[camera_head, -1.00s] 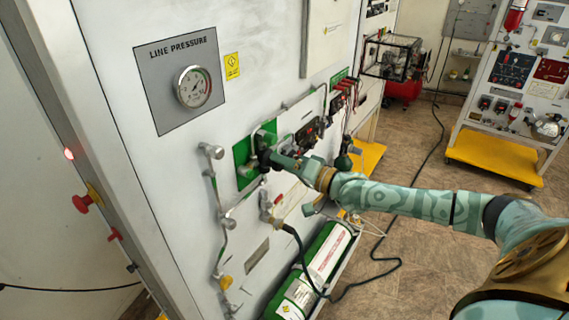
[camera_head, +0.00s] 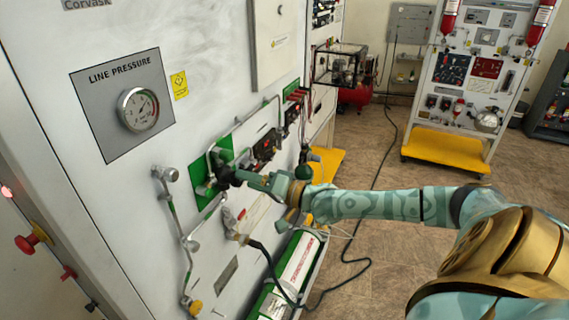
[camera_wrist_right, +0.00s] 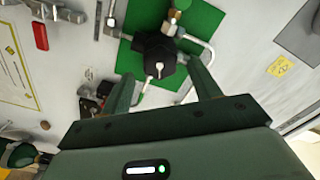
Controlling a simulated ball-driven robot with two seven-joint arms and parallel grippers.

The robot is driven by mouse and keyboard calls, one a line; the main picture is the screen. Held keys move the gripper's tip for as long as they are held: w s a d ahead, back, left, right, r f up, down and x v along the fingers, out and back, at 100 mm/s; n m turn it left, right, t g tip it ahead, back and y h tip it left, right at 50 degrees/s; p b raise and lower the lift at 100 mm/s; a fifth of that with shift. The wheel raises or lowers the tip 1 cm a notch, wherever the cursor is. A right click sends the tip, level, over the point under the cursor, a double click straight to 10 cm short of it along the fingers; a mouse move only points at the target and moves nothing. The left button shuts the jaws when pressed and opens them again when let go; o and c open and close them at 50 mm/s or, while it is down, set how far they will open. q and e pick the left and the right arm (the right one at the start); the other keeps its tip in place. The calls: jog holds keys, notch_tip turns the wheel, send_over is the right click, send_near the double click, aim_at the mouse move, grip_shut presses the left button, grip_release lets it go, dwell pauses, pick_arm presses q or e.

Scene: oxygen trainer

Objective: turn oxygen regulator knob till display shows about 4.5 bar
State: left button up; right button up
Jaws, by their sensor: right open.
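The black regulator knob (camera_head: 222,174) sits on a green plate (camera_head: 197,189) on the white panel. It also shows in the right wrist view (camera_wrist_right: 156,62), with a small pale pointer on its face. My right gripper (camera_head: 240,178) is at the knob, facing the panel. In the right wrist view my right gripper (camera_wrist_right: 160,72) is open, with one finger on each side of the knob and gaps visible. A small dark display unit (camera_head: 266,147) with red digits is right of the plate; its digits are too small to read. My left gripper is out of view.
A round LINE PRESSURE gauge (camera_head: 138,110) is on the panel at upper left. Metal pipes (camera_head: 172,215) run beside and below the green plate. A green and white cylinder (camera_head: 297,262) lies low by the panel. A dark hose (camera_head: 272,268) hangs down to the floor.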

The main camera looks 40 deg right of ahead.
jog(key=v, duration=1.4)
jog(key=shift+p, duration=0.45)
jog(key=shift+w, duration=0.1)
